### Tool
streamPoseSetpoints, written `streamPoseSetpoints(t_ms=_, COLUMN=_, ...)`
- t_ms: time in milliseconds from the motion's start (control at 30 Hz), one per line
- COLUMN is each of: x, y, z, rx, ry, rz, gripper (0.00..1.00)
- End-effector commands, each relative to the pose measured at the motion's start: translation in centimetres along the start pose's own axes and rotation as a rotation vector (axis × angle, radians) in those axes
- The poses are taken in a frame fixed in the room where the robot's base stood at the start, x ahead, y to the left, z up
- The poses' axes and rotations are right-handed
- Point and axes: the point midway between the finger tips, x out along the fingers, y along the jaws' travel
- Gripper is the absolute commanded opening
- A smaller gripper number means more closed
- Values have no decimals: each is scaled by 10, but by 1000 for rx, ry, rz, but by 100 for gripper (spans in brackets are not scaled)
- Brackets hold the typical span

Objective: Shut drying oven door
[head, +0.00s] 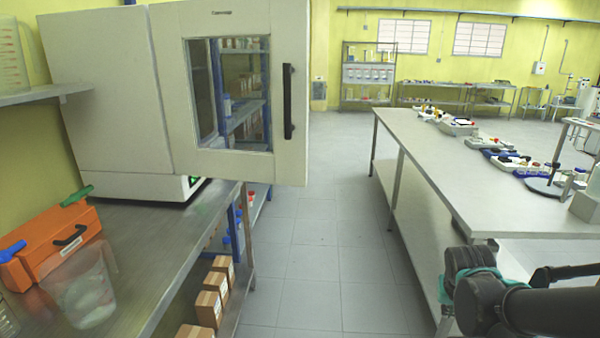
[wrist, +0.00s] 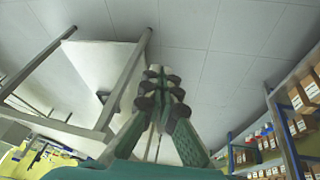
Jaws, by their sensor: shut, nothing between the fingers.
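The drying oven (head: 110,95) is a white box on the metal bench at the left in the head view. Its door (head: 170,85) stands open, swung out past the bench edge over the aisle. The door has a glass window (head: 230,95) and a black vertical handle (head: 289,100) near its right edge. My gripper (wrist: 162,82) shows in the wrist view, its green fingers drawn together with nothing between them, above the floor. It touches neither door nor handle. In the head view my dark arm is at the lower right, and the fingertips cannot be made out.
The left bench (head: 150,235) holds an orange toolbox (head: 55,245) and a clear beaker (head: 82,290). Boxes (head: 212,308) sit on its lower shelf. A long table (head: 450,180) with several devices stands at the right. The floor aisle (head: 320,240) between them is clear.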

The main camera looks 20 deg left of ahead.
Motion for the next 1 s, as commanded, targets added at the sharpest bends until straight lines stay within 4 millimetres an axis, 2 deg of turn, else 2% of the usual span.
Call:
streamPoseSetpoints(t_ms=267, x=-9, y=-20, z=-37, rx=-33, ry=65, rz=92, gripper=0)
streamPoseSetpoints(t_ms=467, x=-28, y=-58, z=-84, rx=-57, ry=200, rz=182, gripper=0)
streamPoseSetpoints(t_ms=667, x=-61, y=-118, z=-128, rx=-63, ry=394, rz=224, gripper=0)
streamPoseSetpoints(t_ms=800, x=-93, y=-170, z=-151, rx=-58, ry=553, rz=213, gripper=0)
streamPoseSetpoints(t_ms=1000, x=-151, y=-258, z=-165, rx=-36, ry=794, rz=133, gripper=0)
